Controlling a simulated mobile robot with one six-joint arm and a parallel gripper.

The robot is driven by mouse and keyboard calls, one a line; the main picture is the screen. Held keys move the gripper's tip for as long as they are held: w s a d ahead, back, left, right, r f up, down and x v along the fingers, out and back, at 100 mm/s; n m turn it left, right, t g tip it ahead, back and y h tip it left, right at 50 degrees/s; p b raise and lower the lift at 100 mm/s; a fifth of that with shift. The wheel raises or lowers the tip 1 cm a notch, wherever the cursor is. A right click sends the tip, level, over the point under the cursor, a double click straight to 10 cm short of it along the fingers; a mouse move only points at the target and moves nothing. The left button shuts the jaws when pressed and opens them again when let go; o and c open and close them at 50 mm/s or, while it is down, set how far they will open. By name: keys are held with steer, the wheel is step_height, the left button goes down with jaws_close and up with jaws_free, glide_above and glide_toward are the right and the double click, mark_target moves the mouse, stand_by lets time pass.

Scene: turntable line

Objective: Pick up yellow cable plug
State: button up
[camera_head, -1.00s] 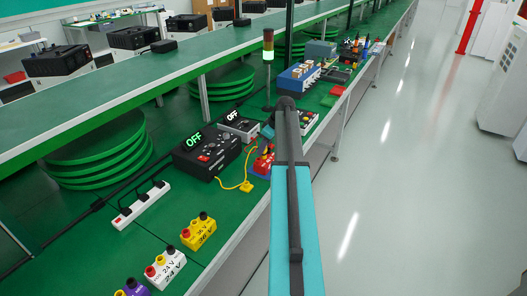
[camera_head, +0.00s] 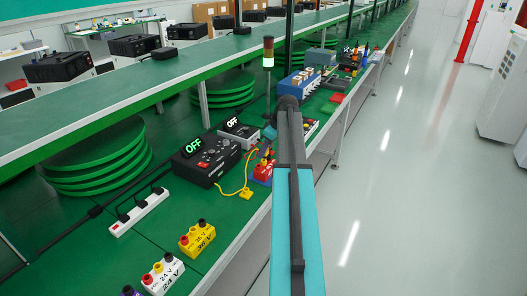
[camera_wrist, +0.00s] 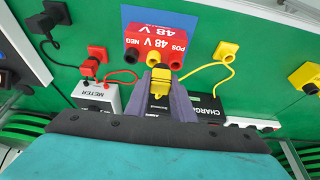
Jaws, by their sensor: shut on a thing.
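My gripper (camera_wrist: 160,92) is shut on a yellow cable plug (camera_wrist: 160,78) in the wrist view. Its dark purple-grey fingers stand on both sides of the plug. The plug is just in front of the red 48 V box (camera_wrist: 157,38), which has black, yellow and red sockets; I cannot tell if they touch. A yellow cable (camera_wrist: 195,68) runs from near the fingers to a second yellow plug (camera_wrist: 226,50) on the green bench. That plug also shows in the head view (camera_head: 247,193). The 48 V box (camera_head: 264,170) is partly hidden by my arm there.
The black charger (camera_head: 206,158) and the meter (camera_head: 239,131) both read OFF. A yellow 36 V box (camera_head: 197,239), a white 24 V box (camera_head: 162,277) and a power strip (camera_head: 139,212) stand nearer. A red plug (camera_wrist: 90,66) lies beside the meter. The floor at right is clear.

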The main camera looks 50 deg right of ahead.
steer(key=s+a+b, duration=0.1)
steer(key=s+a, duration=0.2)
steer(key=s, duration=0.3)
steer(key=s+a+r+b, duration=0.1)
steer(key=s+a, duration=0.3)
steer(key=s, duration=0.2)
steer(key=shift+r, duration=0.15)
steer(key=shift+w, duration=0.1)
stand_by(0.7)
steer(key=shift+w+a, duration=3.6)
steer(key=shift+w, duration=0.85)
steer(key=shift+f+b, duration=1.1)
steer(key=shift+f, duration=2.25)
steer(key=shift+f, duration=0.15)
